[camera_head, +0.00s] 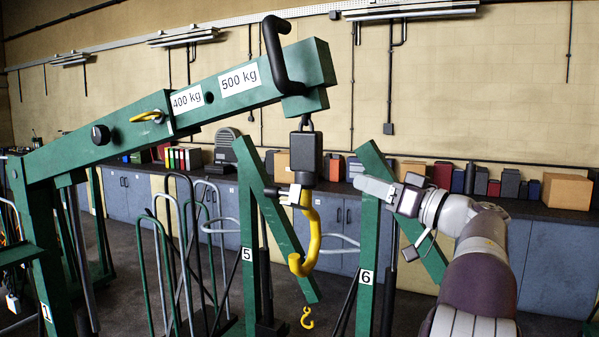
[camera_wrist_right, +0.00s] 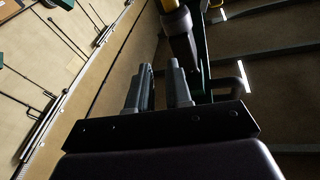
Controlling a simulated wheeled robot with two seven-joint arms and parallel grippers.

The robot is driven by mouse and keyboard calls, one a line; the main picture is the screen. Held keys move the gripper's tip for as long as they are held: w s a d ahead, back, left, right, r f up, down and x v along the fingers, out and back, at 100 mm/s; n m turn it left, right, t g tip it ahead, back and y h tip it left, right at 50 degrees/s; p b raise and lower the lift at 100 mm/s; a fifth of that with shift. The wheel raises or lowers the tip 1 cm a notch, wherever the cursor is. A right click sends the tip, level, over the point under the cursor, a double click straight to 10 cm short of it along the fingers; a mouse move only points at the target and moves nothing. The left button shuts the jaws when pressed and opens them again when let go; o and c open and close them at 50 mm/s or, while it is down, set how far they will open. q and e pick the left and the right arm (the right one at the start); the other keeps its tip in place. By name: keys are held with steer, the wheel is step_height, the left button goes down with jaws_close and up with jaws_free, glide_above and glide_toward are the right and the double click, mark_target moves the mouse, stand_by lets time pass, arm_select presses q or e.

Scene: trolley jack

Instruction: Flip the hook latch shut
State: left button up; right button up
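My left gripper is not in view.
The green crane arm (camera_head: 140,128) spans above the hook, with a black handle (camera_head: 277,55). Green posts marked 5 (camera_head: 247,215) and 6 (camera_head: 367,255) stand near the hook and my right arm. A small yellow hook (camera_head: 307,318) hangs lower. A cluttered counter (camera_head: 555,213) runs behind.

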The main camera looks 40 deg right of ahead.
mark_target(296, 189)
steer(key=s+a+g+y, duration=0.1)
steer(key=a+g+y, duration=0.2)
steer(key=a, duration=0.3)
steer(key=shift+n+g+y, duration=0.3)
steer(key=p+x, duration=0.4)
steer(key=x, duration=0.6)
steer(key=shift+w+a+f, duration=0.1)
steer(key=shift+w+f, duration=0.05)
steer(key=shift+w, duration=0.15)
steer(key=shift+w+f, duration=0.1)
steer(key=shift+w, duration=0.05)
steer(key=shift+w+d+f, duration=0.25)
steer(key=shift+w+d, duration=0.05)
steer(key=shift+d, duration=0.05)
steer(key=shift+w+a, duration=0.1)
steer(key=shift+a, duration=0.25)
jaws_close()
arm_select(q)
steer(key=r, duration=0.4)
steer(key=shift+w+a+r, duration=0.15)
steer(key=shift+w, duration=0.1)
arm_select(e)
steer(key=shift+d, duration=0.1)
